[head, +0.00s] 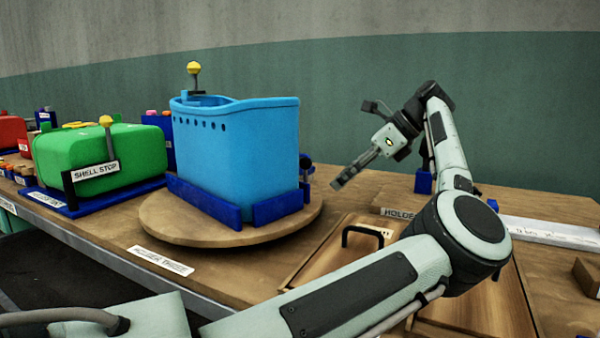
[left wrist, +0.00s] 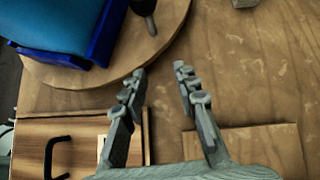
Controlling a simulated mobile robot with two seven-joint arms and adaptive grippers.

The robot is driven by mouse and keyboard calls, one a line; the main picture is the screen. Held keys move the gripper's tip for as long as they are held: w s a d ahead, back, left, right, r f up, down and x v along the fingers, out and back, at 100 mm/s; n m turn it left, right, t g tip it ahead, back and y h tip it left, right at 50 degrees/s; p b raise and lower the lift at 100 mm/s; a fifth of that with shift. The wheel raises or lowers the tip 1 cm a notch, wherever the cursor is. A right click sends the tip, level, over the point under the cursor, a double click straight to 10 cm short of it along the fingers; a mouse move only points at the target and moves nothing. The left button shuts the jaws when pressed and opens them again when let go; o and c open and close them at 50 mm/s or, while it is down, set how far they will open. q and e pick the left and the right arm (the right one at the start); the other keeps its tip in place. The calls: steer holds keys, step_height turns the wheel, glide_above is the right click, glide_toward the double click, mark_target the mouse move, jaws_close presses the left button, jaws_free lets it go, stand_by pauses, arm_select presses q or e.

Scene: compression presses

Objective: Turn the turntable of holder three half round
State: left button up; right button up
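The turntable (head: 180,222) is a round wooden disc behind the "HOLDER THREE" label (head: 160,261). It bears a light-blue boat-shaped shell (head: 240,150) in dark-blue brackets (head: 205,203). A dark upright peg (head: 306,172) stands near the disc's right edge. The left wrist view shows the disc's rim (left wrist: 70,78) and the peg (left wrist: 148,20). My left gripper (head: 338,184) is right of the disc, pointing down-left. In the left wrist view its fingers (left wrist: 158,72) are apart with nothing between them; the peg is ahead of them. My right gripper is not in view.
A wooden panel with a black handle (head: 362,232) lies right of the turntable. A green shell (head: 95,160) with a "SHELL STOP" label stands on the left. A white labelled strip (head: 550,232) and a small wooden block (head: 587,275) are on the right. Bare tabletop surrounds the gripper.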

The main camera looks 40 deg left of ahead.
arm_select(q)
steer(key=s+a, duration=0.1)
steer(key=a, duration=0.2)
steer(key=s+a, duration=0.2)
steer(key=a, duration=0.1)
steer(key=s+a, duration=0.1)
steer(key=a, duration=0.3)
steer(key=shift+s, duration=0.25)
steer(key=shift+s+a+f+p, duration=0.15)
steer(key=shift+a+f+p, duration=0.15)
steer(key=shift+a+f, duration=0.1)
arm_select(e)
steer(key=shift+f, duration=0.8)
arm_select(q)
steer(key=shift+c, duration=0.6)
steer(key=shift+a, duration=0.1)
jaws_close()
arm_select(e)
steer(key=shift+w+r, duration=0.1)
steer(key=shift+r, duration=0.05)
